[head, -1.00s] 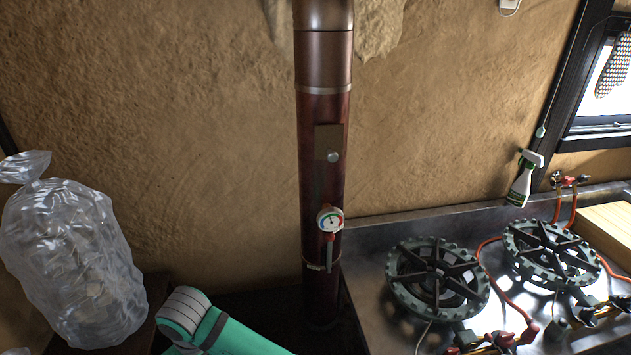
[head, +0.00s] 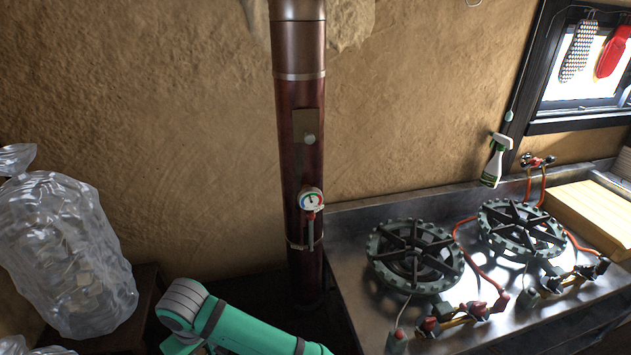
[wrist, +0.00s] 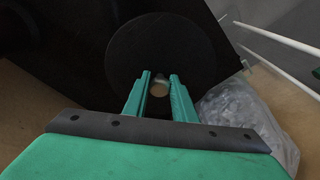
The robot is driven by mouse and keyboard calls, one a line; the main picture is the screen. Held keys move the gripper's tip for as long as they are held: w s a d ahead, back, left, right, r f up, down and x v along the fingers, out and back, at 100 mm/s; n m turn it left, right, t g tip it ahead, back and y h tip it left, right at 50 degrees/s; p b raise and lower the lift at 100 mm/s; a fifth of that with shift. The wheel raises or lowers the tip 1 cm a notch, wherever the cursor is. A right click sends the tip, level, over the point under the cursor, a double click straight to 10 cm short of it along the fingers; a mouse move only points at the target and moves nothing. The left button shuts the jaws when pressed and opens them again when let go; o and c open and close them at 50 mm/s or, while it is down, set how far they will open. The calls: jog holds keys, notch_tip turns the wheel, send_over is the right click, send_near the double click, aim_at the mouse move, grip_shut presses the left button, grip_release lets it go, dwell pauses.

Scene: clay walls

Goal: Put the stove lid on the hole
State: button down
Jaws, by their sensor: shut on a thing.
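In the wrist view my gripper (wrist: 159,80) is shut on the small pale knob of the stove lid. The stove lid (wrist: 160,45) is a flat, dark round disc just beyond the fingertips. A black flat surface (wrist: 60,50) lies behind the lid; I cannot tell the gap between them. The hole does not show in either view; it may be hidden. In the head view my teal arm is at the bottom centre, and the gripper and lid are out of frame.
A brown stovepipe (head: 300,150) with a gauge (head: 310,199) stands against the clay wall. Gas burners (head: 415,255) sit on a metal counter (head: 345,220) at right. A clear plastic bag (head: 65,260) stands at left and also shows in the wrist view (wrist: 245,120).

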jog(key=shift+w+d+f, duration=0.1)
jog(key=shift+w+d, duration=0.15)
jog(key=shift+w, duration=0.15)
jog(key=w+d+f+m, duration=0.2)
jog(key=w+d+m, duration=0.1)
jog(key=d, duration=0.5)
jog(key=w+d+f+m+h, duration=0.1)
jog(key=w+d+f+m, duration=0.2)
jog(key=d+m, duration=0.3)
jog(key=w+d+f+m, duration=0.2)
jog(key=w+d+m, duration=0.1)
jog(key=d, duration=0.9)
jog(key=shift+w+f+m+t+h, duration=0.15)
jog(key=shift+w+m+t+h, duration=0.2)
jog(key=shift+m, duration=0.55)
